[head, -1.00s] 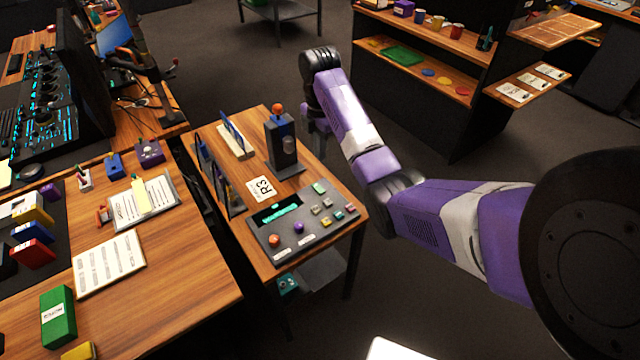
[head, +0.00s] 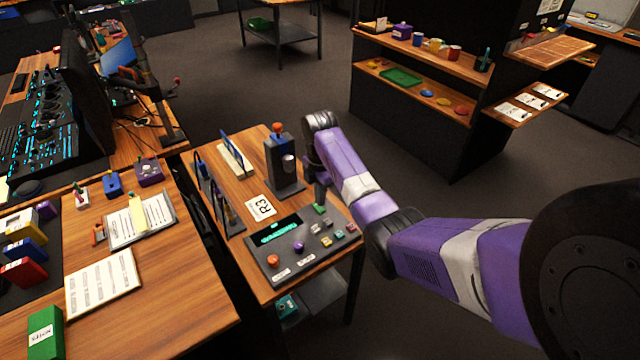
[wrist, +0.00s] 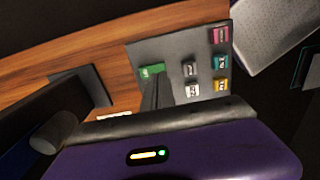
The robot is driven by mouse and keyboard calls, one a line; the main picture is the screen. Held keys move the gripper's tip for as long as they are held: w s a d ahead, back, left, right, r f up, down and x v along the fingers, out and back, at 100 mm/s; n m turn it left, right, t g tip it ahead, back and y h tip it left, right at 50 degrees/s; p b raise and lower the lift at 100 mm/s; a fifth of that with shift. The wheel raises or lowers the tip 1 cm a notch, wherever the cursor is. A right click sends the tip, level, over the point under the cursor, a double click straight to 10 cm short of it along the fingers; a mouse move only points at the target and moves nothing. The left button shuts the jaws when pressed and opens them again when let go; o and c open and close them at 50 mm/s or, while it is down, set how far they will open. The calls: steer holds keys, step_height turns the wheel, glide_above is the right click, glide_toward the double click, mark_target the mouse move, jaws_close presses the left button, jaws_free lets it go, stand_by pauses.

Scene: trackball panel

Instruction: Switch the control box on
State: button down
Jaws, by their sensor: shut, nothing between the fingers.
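A grey control panel (head: 290,262) lies on the small wooden table, with an orange ball, a purple ball, a lit teal display (head: 279,231) and several small buttons. Its green button (head: 319,208) is at the far right corner and also shows in the wrist view (wrist: 152,71). My gripper (head: 319,196) is shut and empty, pointing down at the green button. In the wrist view its fingertips (wrist: 155,82) overlap the button's lower edge; I cannot tell whether they touch. A dark upright box (head: 281,165) with an orange knob stands behind the panel.
A white R3 card (head: 262,208) lies beside the panel. Upright dark frames (head: 226,208) stand along the table's left edge. A wooden desk (head: 165,300) with papers is at left, and a shelf unit (head: 420,95) stands behind my arm. The floor between is clear.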

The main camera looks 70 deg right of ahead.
mark_target(318, 208)
steer(key=shift+f, duration=1.4)
steer(key=shift+p, duration=0.3)
steer(key=shift+s+a+f+t+p, duration=0.2)
steer(key=shift+f+t+p, duration=0.15)
steer(key=shift+t+p, duration=0.1)
steer(key=shift+f, duration=0.2)
steer(key=shift+b, duration=0.3)
steer(key=shift+w+d, duration=0.1)
steer(key=shift+w, duration=0.05)
steer(key=shift+w+d+r+b, duration=0.1)
steer(key=shift+w+d+b, duration=0.3)
steer(key=shift+w, duration=0.15)
steer(key=shift+a, duration=0.1)
